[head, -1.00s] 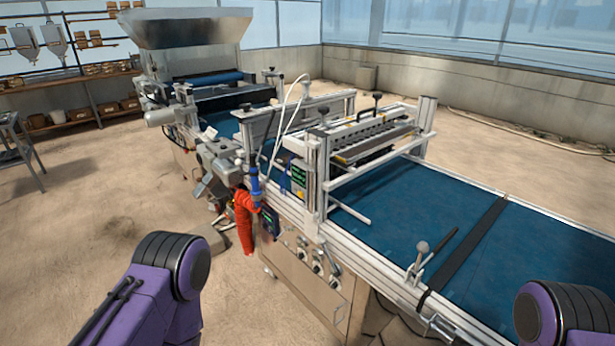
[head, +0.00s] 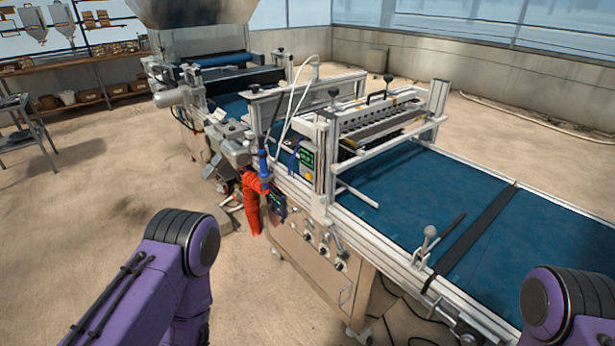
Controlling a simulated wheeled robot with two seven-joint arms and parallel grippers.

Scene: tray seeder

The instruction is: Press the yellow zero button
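A small control box (head: 307,157) with a green-lit display is mounted on the seeder frame, beside the upright post at mid-machine. A tiny yellow patch shows low on its face; it is too small to tell whether it is the zero button. Neither gripper is in view. Only purple links of my arms show, at the bottom left and bottom right, well apart from both boxes.
The blue conveyor belt (head: 385,212) runs along the machine to the right. A lever with a round knob (head: 430,232) stands on its near rail. An orange coiled hose (head: 251,203) hangs at the side. Open floor (head: 285,310) lies in front of the machine.

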